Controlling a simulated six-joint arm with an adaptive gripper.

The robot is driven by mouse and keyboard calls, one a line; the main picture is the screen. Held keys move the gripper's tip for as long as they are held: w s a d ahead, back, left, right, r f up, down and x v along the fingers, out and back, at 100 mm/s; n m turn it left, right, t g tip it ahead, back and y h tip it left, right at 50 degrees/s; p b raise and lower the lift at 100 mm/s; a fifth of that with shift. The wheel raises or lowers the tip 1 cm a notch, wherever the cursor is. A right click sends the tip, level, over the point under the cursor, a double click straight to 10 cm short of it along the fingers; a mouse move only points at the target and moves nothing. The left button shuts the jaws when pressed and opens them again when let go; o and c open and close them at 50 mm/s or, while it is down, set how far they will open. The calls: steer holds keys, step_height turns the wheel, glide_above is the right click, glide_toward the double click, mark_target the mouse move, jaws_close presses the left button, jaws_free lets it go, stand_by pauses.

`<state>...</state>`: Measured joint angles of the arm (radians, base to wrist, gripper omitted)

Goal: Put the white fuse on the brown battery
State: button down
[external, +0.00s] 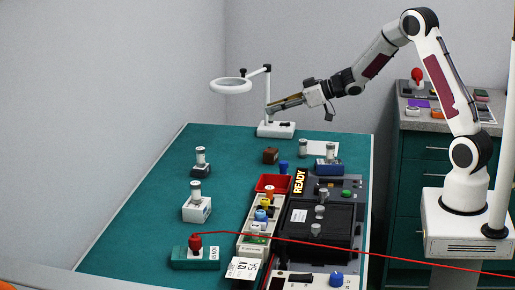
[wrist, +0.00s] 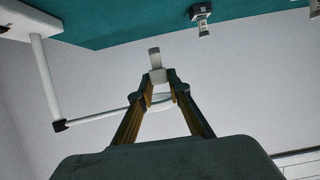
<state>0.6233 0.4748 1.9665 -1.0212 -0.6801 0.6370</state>
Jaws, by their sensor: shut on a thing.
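My gripper (external: 271,107) is raised above the far end of the green bench, beside the lamp post in the external view. In the wrist view my gripper (wrist: 158,80) is shut on a small whitish piece with a grey end (wrist: 154,57), which looks like the white fuse. It sticks out past the fingertips. In the external view the held piece is too small to make out. The brown battery (external: 270,156) looks like a small brown block on the bench, below and apart from my gripper. Its top appears bare.
A magnifier lamp (external: 231,85) stands close to my gripper; its base (external: 276,130) is on the bench. A black block with a fuse (external: 200,162), a white block with a fuse (external: 197,209) and a green block with a red-topped piece (external: 196,256) stand left. A red tray (external: 258,187) is near the middle.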

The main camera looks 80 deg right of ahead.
steer(key=shift+f, duration=2.7)
steer(key=shift+f, duration=0.15)
steer(key=shift+f, duration=1.75)
steer(key=shift+f, duration=0.15)
steer(key=c, duration=1.9)
jaws_free()
steer(key=v, duration=1.2)
steer(key=shift+r, duration=0.2)
steer(key=shift+a+r, duration=0.1)
steer(key=shift+r, duration=0.05)
